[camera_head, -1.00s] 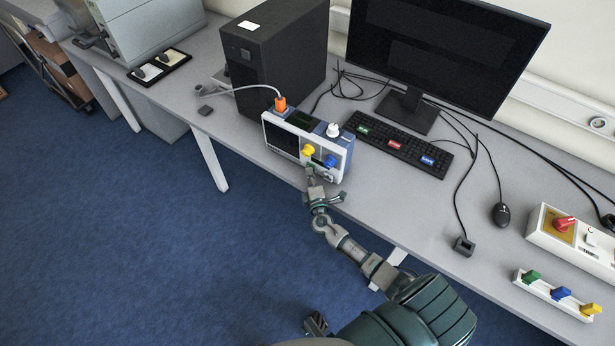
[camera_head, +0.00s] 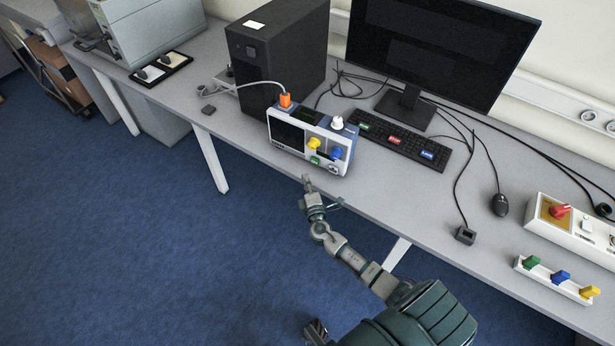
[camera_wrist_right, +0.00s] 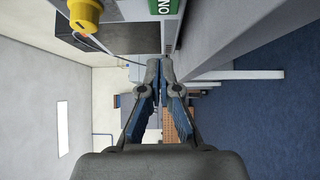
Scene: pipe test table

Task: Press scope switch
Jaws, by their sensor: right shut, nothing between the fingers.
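The scope (camera_head: 287,134) is a white and blue box with a dark screen, standing near the front edge of the table. Its front has a yellow knob (camera_head: 314,144), a blue knob (camera_head: 336,153) and a small green switch (camera_head: 316,160) low down. In the right wrist view the green switch (camera_wrist_right: 163,7) reads ON at the top edge, and the yellow knob (camera_wrist_right: 85,14) is at top left. My right gripper (camera_head: 307,179) is shut and empty, in front of and below the scope, apart from the switch. It also shows in the wrist view (camera_wrist_right: 160,70).
An orange plug (camera_head: 285,100) with a grey cable sits on the scope. A black computer tower (camera_head: 275,60) stands behind it, and a keyboard (camera_head: 400,140) lies to the right. A white box with a red knob (camera_head: 560,210) is at far right. Blue floor lies in front.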

